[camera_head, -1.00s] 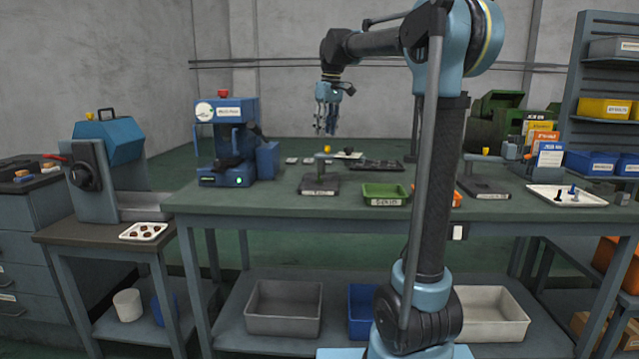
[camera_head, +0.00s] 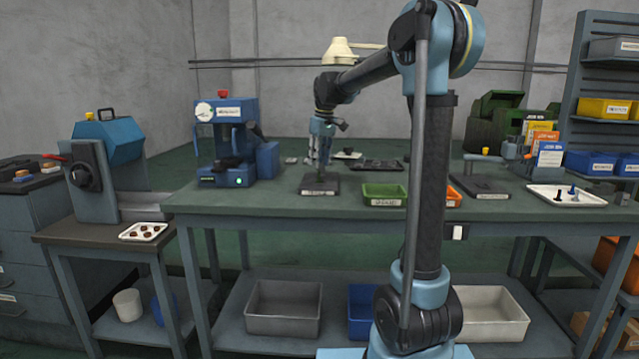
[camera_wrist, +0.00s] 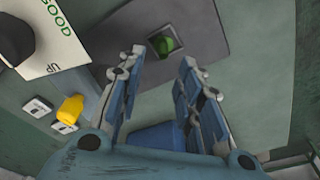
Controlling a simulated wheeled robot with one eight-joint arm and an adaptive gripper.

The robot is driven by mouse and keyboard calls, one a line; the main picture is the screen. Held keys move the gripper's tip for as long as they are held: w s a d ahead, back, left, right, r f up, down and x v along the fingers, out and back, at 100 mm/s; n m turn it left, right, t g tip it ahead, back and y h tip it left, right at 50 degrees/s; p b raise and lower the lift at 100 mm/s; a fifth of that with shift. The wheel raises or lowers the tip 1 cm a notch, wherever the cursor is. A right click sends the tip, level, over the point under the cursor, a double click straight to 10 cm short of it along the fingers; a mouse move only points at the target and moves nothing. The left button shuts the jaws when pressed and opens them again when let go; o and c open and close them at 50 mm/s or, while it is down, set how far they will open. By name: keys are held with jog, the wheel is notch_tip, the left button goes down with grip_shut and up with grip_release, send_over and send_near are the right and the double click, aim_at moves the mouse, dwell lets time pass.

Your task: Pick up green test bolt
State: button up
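The green test bolt (camera_wrist: 164,43) shows its green top in the wrist view, set in a dark grey block or plate (camera_wrist: 200,25). In the head view that dark fixture (camera_head: 320,187) sits on the bench, and my gripper hides the bolt. My gripper (camera_head: 318,165) points down over the fixture. In the wrist view my gripper (camera_wrist: 161,58) is open, with the two fingers spread apart. The bolt appears between the fingertips and slightly past them; I cannot tell how much height is left.
A blue machine (camera_head: 228,140) stands left of my gripper. A green tray (camera_head: 384,195) lies right of the fixture. A yellow object (camera_wrist: 70,108), small pale tiles and a white lettered card (camera_wrist: 62,40) lie nearby. A white tray (camera_head: 567,196) with bolts is at the right.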

aim_at(319, 173)
jog(key=shift+f, duration=2.8)
jog(key=shift+c, duration=0.6)
grip_shut()
